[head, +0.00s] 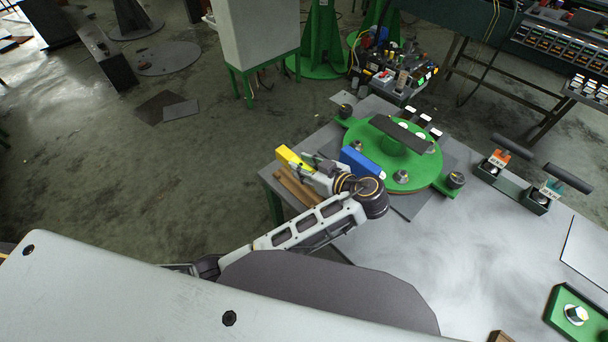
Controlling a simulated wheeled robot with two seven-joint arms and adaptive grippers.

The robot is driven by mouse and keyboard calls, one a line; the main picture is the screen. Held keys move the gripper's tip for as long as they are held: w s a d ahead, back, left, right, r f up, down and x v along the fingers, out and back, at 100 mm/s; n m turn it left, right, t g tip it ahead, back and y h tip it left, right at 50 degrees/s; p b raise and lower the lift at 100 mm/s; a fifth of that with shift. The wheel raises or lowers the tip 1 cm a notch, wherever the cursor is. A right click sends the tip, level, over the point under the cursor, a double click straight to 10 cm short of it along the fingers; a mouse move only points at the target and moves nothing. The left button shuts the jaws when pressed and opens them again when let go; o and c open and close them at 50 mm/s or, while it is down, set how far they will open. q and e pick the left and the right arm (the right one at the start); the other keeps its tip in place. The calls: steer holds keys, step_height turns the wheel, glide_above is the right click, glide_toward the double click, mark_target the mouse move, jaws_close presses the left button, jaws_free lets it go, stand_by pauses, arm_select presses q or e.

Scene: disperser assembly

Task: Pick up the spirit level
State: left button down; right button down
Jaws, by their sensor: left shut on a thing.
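The spirit level appears to be the yellow bar (291,157) at the left edge of the table. My left gripper (316,171) reaches in from the lower left and is shut on it. The gripper hides the right end of the bar. I cannot tell whether the bar touches the table or is lifted. My right gripper is not in view.
A green round disperser plate (378,146) with knobs stands just right of the gripper. A blue block (362,163) lies at its near edge. Brown wooden strips (294,190) lie beside the gripper. The grey table (450,245) is clear at its middle.

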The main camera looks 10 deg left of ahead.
arm_select(q)
steer(key=shift+r, duration=1.35)
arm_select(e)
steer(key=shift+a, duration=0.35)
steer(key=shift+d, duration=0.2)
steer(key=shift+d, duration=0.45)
arm_select(q)
steer(key=shift+s, duration=0.1)
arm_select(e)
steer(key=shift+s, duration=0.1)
